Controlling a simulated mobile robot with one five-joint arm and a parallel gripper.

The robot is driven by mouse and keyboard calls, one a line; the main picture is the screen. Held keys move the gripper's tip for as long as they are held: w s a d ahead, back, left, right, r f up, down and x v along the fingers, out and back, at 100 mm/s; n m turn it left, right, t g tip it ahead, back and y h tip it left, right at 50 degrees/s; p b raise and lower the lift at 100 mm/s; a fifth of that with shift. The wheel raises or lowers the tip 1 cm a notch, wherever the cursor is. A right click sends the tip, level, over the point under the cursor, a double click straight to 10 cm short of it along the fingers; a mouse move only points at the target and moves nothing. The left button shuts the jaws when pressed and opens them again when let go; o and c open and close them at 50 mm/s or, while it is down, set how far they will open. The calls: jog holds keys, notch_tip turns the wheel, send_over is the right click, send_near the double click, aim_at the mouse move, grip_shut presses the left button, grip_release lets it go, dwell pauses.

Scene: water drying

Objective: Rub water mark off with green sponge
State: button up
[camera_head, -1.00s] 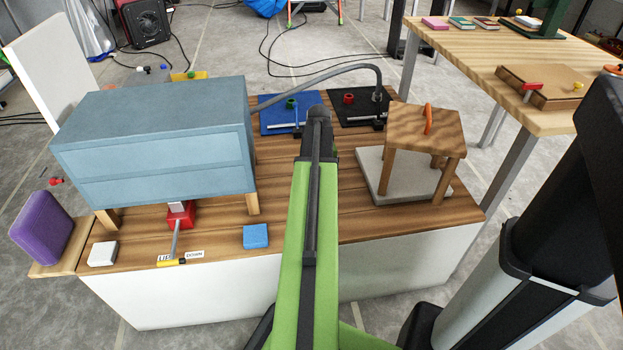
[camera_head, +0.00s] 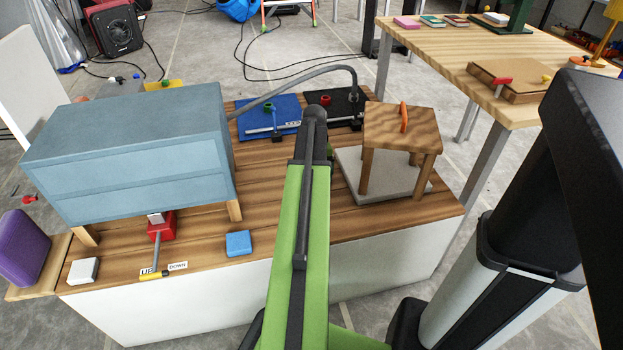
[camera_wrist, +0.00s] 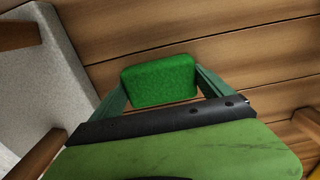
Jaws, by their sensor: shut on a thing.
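The green sponge (camera_wrist: 160,82) is between the two fingers of my gripper (camera_wrist: 160,90) in the wrist view. My gripper is shut on it. The sponge is over the brown wooden planks of the worktop (camera_wrist: 250,65); I cannot tell whether it touches them. In the head view my arm hides most of the gripper and sponge, to the left of the small wooden stool (camera_head: 403,130). I cannot make out a water mark in either view.
The stool stands on a grey slab (camera_head: 350,187) close to the right of my arm. A blue cabinet (camera_head: 130,150) stands on the left. A blue sponge (camera_head: 238,243) lies near the front edge. Blue (camera_head: 285,112) and black (camera_head: 325,105) mats lie at the back.

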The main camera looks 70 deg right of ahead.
jog(key=shift+r+p, duration=3)
notch_tip(320, 180, up, 3)
jog(key=p, duration=0.3)
jog(key=shift+r, duration=0.15)
